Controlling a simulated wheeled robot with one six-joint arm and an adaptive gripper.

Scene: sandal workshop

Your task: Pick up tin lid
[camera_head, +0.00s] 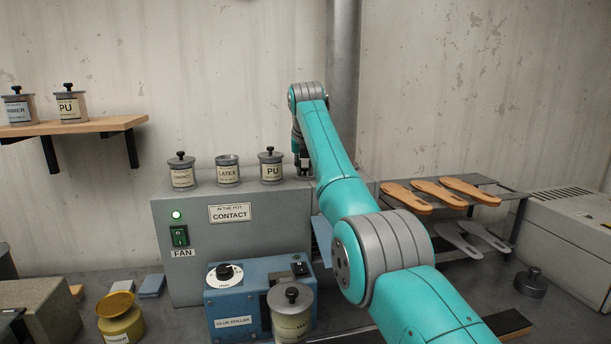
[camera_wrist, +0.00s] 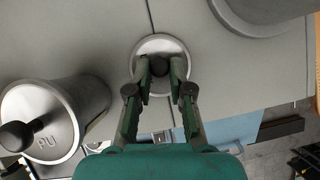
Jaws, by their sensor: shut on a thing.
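A round grey tin lid with a dark knob (camera_wrist: 160,45) is under my gripper (camera_wrist: 161,76) in the wrist view, with the two fingers on either side of the knob. My gripper is shut on that knob. In the head view my gripper (camera_head: 303,165) is low over the right part of the grey fan box top, to the right of the lidded PU tin (camera_head: 271,172); the lid there is mostly hidden by my arm. I cannot tell whether the lid touches the box. The LATEX tin (camera_head: 228,175) stands without a lid.
A lidded CONTACT tin (camera_head: 182,176) stands left on the fan box (camera_head: 275,238). The PU tin (camera_wrist: 38,125) is close at left in the wrist view. A vertical pipe (camera_head: 343,90) rises behind. Another knobbed lid (camera_head: 531,286) lies on the bench; sandal soles (camera_head: 470,192) are on a rack.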

